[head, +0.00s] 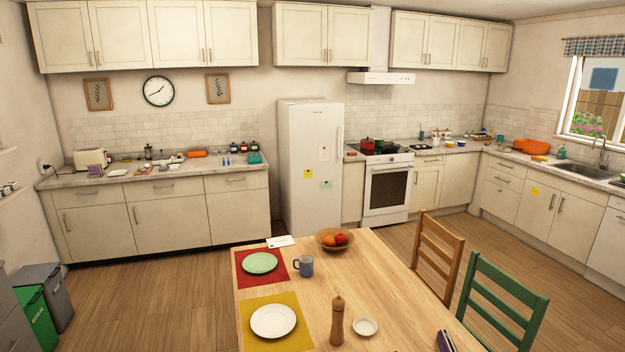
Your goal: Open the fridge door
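The fridge (306,150) is tall and white and stands against the back wall, between the left counter and the oven. Its door faces me and looks shut. A long vertical handle (338,147) runs near the door's right edge. Notes and magnets are stuck on the door, among them a yellow note (308,174) and a green one (326,184). The fridge is across the room, beyond the table. Neither of my grippers shows in the head view.
A wooden dining table (385,290) with plates, a mug (306,265) and a fruit bowl (331,241) fills the front middle. A wooden chair (437,254) and a green chair (502,297) stand at its right. Open floor (160,295) lies left of the table. Bins (45,300) stand far left.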

